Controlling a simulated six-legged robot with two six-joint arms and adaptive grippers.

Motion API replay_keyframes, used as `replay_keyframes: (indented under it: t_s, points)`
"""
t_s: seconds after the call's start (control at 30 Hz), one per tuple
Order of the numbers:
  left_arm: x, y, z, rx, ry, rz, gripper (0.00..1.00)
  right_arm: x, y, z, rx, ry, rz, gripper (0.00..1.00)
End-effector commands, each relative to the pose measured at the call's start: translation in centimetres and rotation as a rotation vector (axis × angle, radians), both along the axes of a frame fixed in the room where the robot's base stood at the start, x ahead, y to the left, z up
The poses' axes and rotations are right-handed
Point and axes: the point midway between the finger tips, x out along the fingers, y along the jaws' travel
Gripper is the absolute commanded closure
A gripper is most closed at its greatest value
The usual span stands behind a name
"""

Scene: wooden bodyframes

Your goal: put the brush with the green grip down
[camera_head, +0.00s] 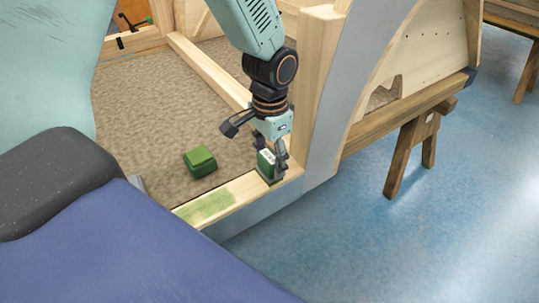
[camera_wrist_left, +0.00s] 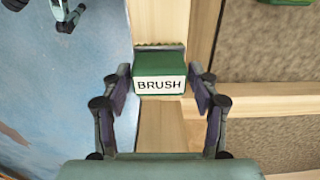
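The brush with the green grip (camera_head: 268,168) stands on a pale wooden beam, by the corner next to a tall wooden post. Its white label reads BRUSH in the left wrist view (camera_wrist_left: 160,85). My left gripper (camera_head: 271,154) reaches down from above with its fingers on both sides of the grip. The brush's underside appears to meet the beam, though the contact is partly hidden.
A green block (camera_head: 201,162) lies on the brown carpeted panel (camera_head: 150,110) left of the beam. A green smear (camera_head: 205,206) marks the beam in front of the brush. A curved wooden frame (camera_head: 425,60) rises at right, with a trestle (camera_head: 411,150) and open blue floor (camera_head: 400,240).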

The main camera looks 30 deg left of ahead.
Motion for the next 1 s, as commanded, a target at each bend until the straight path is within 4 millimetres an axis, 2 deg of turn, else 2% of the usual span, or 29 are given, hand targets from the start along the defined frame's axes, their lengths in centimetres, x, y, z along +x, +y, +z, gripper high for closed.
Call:
replay_keyframes:
  t_s: [0.1,0.47,0.57,1.0]
  points:
    - [0.0,0.0,0.0,0.0,0.0,0.0,0.27,0.0,0.0,0.0,0.0,0.0,0.0,0.6]
    - [0.0,0.0,0.4,0.0,-0.001,0.0,0.27,0.0,0.0,0.0,0.0,0.0,0.0,0.6]
    - [0.0,0.0,1.7,0.001,-0.001,0.0,0.27,0.0,0.0,0.5,0.0,0.0,0.0,0.6]
    - [0.1,0.0,10.3,0.0,-0.003,0.001,0.27,0.0,0.0,3.4,0.0,0.0,0.0,0.6]
